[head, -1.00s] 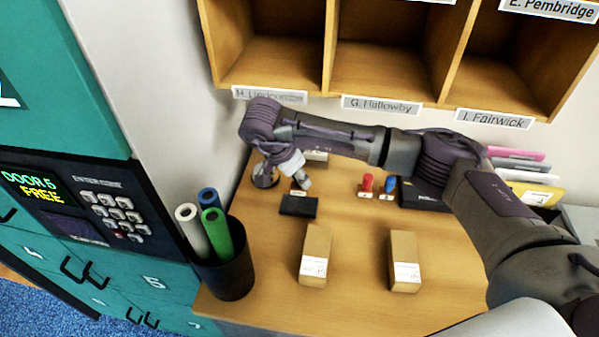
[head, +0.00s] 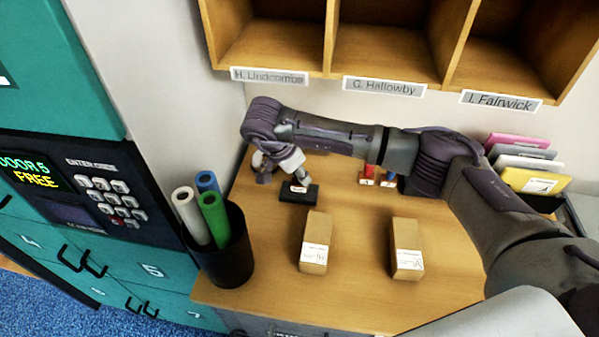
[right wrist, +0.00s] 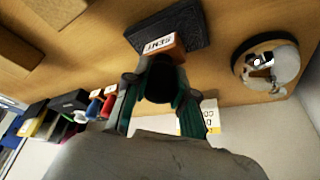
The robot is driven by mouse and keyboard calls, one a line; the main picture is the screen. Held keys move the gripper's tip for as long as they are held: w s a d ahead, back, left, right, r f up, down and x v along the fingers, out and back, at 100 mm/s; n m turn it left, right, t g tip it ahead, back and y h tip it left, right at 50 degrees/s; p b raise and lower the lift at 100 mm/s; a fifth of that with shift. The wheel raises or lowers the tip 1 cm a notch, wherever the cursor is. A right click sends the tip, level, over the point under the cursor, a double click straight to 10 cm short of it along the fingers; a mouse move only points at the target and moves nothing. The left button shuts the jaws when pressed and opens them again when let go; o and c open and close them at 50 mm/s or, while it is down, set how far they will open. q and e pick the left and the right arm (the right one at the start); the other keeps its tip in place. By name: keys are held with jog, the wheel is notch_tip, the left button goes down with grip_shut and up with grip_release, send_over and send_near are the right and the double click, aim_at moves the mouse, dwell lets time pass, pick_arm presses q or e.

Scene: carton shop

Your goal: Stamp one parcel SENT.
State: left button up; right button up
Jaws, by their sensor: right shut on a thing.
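My right gripper (head: 293,175) is shut on the SENT stamp (head: 299,189). In the right wrist view the gripper (right wrist: 160,72) holds the stamp by its handle, and its white SENT label (right wrist: 172,42) faces the camera. The stamp is at the black ink pad (head: 302,197), which also shows in the right wrist view (right wrist: 190,27); I cannot tell whether they touch. Two brown parcels with white labels, a left one (head: 317,230) and a right one (head: 405,238), lie apart on the table nearer to me. My left gripper is not in view.
A dark cup (head: 226,258) of rolled tubes stands at the table's left edge. Bright folders (head: 535,181) stand at the right. The table's front middle is clear.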

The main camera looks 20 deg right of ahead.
jog(key=shift+f+b, duration=0.5)
dwell(0.5)
jog(key=shift+s+f+b, duration=0.15)
jog(key=shift+f+b, duration=0.05)
jog(key=shift+b, duration=0.1)
dwell(1.4)
jog(key=shift+r, duration=0.15)
jog(key=shift+r+p, duration=0.6)
jog(key=shift+r, duration=0.35)
jog(key=shift+r+p, duration=1.05)
jog(key=shift+r, duration=1.5)
